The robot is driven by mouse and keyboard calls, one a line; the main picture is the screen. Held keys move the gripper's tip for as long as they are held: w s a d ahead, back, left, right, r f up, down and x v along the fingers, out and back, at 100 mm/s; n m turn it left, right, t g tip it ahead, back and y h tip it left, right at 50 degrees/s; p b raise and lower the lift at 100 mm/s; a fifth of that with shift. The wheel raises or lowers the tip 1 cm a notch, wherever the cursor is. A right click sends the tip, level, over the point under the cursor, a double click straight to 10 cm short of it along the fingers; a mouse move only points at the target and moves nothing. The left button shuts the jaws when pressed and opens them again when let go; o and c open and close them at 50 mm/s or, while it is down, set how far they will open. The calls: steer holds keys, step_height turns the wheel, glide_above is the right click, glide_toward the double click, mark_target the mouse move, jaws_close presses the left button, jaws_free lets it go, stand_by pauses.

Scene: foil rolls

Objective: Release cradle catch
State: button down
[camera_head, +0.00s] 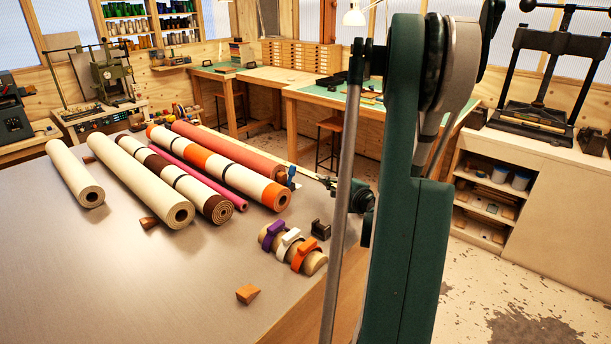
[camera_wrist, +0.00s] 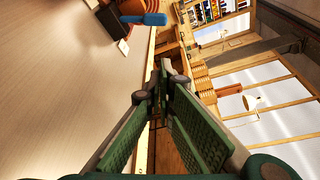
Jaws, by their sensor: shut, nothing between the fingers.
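A small blue catch lever (camera_head: 291,176) stands at the near end of a red roll (camera_head: 225,150) on the metal table. In the wrist view the blue lever (camera_wrist: 146,19) shows at the top, beside a dark bracket (camera_wrist: 108,18) and the roll's orange-red end. My gripper (camera_head: 328,184) is just right of the lever in the head view, partly hidden by my green arm. In the wrist view my gripper's fingers (camera_wrist: 164,85) meet at the tips, shut and empty. They are apart from the lever.
Several more rolls lie to the left on the table (camera_head: 130,290), including a cream-and-orange one (camera_head: 215,165). Purple, white and orange clamps (camera_head: 290,242) sit on wooden pieces near a black block (camera_head: 320,229). A wooden wedge (camera_head: 248,293) lies on the clear front area.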

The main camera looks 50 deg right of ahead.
mark_target(291, 175)
steer(key=shift+f, duration=0.55)
steer(key=b+x, duration=0.1)
steer(key=x, duration=0.9)
steer(key=shift+w+a+b, duration=0.1)
steer(key=shift+w+b, duration=0.05)
steer(key=shift+b, duration=0.2)
steer(key=shift+a+r, duration=0.45)
steer(key=shift+a, duration=0.3)
steer(key=shift+a+r+b, duration=0.2)
steer(key=shift+a, duration=0.3)
steer(key=shift+a+r+b, duration=0.15)
steer(key=shift+a+r, duration=0.05)
steer(key=shift+a, duration=0.25)
